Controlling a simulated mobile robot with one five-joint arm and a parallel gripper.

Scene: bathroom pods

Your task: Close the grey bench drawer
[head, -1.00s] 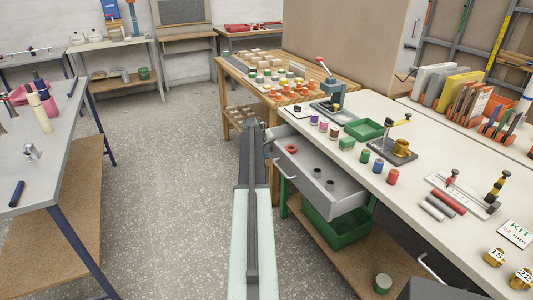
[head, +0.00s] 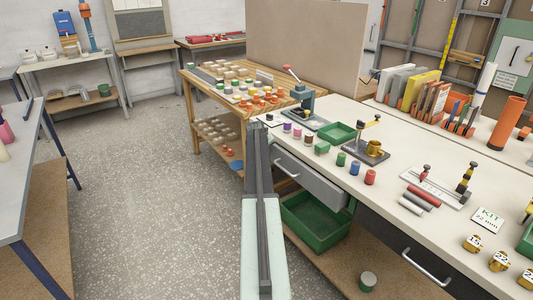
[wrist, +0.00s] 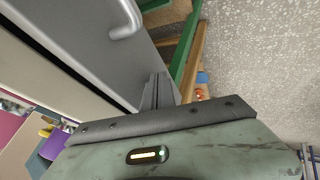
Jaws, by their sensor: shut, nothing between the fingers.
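The grey bench drawer (head: 312,182) is under the white bench top, right of my arm in the head view. Its bar handle (head: 287,169) is on the front. No drawer inside shows, and the front's right end appears to stand out slightly; I cannot tell if it is fully flush. In the wrist view the grey drawer front (wrist: 85,40) fills the upper left, with its handle (wrist: 126,22) at the top. My gripper (wrist: 158,88) is shut and empty, by the front's edge; contact is unclear. In the head view my gripper (head: 258,126) is near the bench's far corner.
A green crate (head: 315,225) sits on the shelf below the drawer. A wooden table (head: 205,95) with several small parts stands behind my gripper. Another dark drawer (head: 425,265) is at lower right. Open speckled floor (head: 150,190) lies left of my arm.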

